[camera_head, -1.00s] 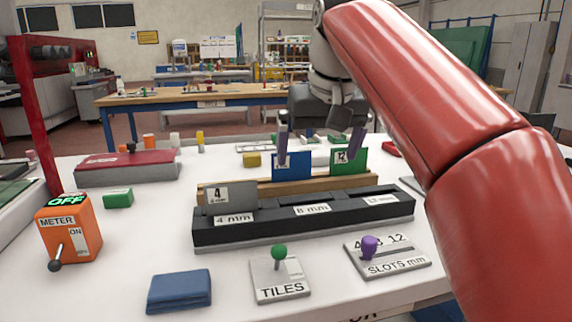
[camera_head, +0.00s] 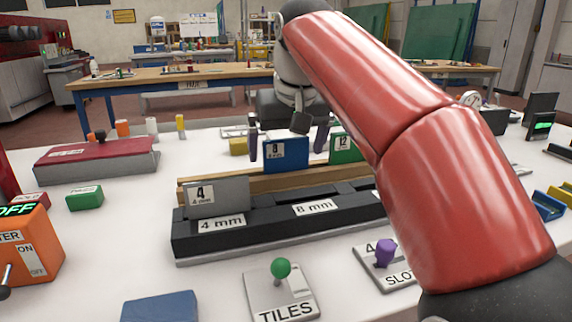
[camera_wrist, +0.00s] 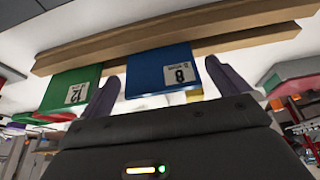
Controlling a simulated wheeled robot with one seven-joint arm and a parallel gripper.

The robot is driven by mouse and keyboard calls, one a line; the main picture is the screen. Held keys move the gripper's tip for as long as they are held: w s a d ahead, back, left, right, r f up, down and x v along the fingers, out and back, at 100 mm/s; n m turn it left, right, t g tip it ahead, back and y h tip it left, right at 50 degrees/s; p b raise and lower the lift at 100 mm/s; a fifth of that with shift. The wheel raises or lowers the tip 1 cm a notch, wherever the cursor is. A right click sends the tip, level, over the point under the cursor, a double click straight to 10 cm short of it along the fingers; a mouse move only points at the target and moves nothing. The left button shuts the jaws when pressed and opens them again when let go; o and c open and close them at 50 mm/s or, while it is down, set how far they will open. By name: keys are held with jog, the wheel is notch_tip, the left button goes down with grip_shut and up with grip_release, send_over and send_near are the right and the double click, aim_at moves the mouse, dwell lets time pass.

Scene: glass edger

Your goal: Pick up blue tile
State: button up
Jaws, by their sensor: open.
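The blue tile (camera_head: 287,155), labelled 8, stands upright in the wooden rack behind the dark slotted block. It also shows in the wrist view (camera_wrist: 160,65). My gripper (camera_head: 287,140) is open, its two purple fingers either side of the blue tile, with a gap at each edge. In the wrist view my gripper (camera_wrist: 162,74) has one finger in the space between the blue and green tiles and the other past the blue tile's far edge. The green tile (camera_head: 345,148), labelled 12, is partly hidden by my arm. The grey tile (camera_head: 217,197), labelled 4, stands at the left.
The dark slotted block (camera_head: 245,236) stands in front of the wooden rack (camera_head: 190,186). A TILES panel with a green knob (camera_head: 281,268) and a SLOTS panel with a purple knob (camera_head: 385,252) lie in front. A yellow block (camera_head: 238,146) sits behind.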

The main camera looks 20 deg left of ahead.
jog(key=shift+x, duration=0.75)
jog(key=c, duration=1.4)
jog(key=shift+r, duration=0.1)
